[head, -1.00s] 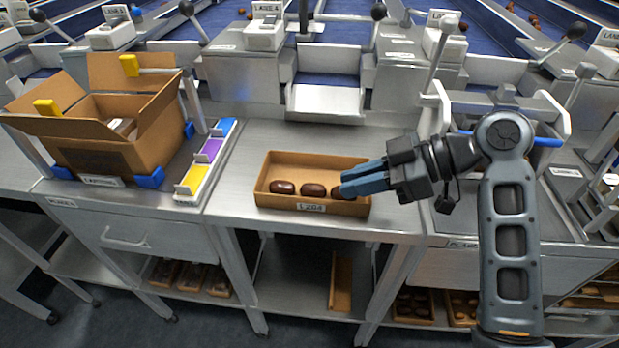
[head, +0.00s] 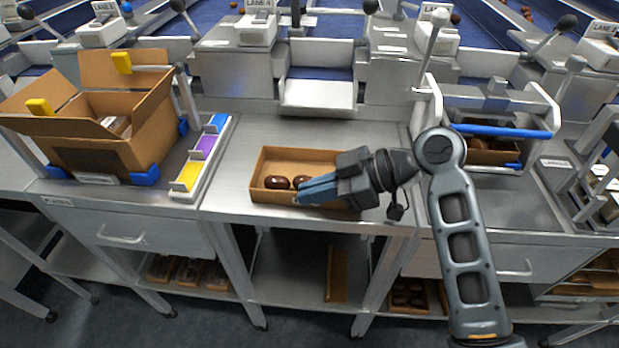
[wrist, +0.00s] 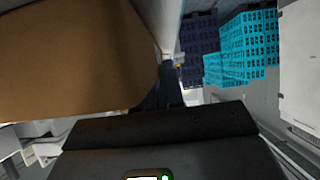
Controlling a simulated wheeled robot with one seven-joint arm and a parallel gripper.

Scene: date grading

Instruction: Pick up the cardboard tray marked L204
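The cardboard tray (head: 272,156) is a shallow open brown box near the front edge of the middle steel bench. Two dark brown dates (head: 276,182) show in its left half. In the head view my gripper (head: 302,193) reaches in from the right, its blue fingers across the tray's front side. It hides the tray's right part and the front label. In the wrist view a brown cardboard surface (wrist: 70,60) fills the upper left, close beside a dark finger. I cannot tell whether the fingers touch the tray or how far apart they are.
A larger open carton (head: 100,150) with yellow clips stands on the left bench. Beside it is a rack of yellow, purple and blue blocks (head: 204,148). A metal chute (head: 318,93) stands behind the tray. A blue-barred frame (head: 495,131) stands at right.

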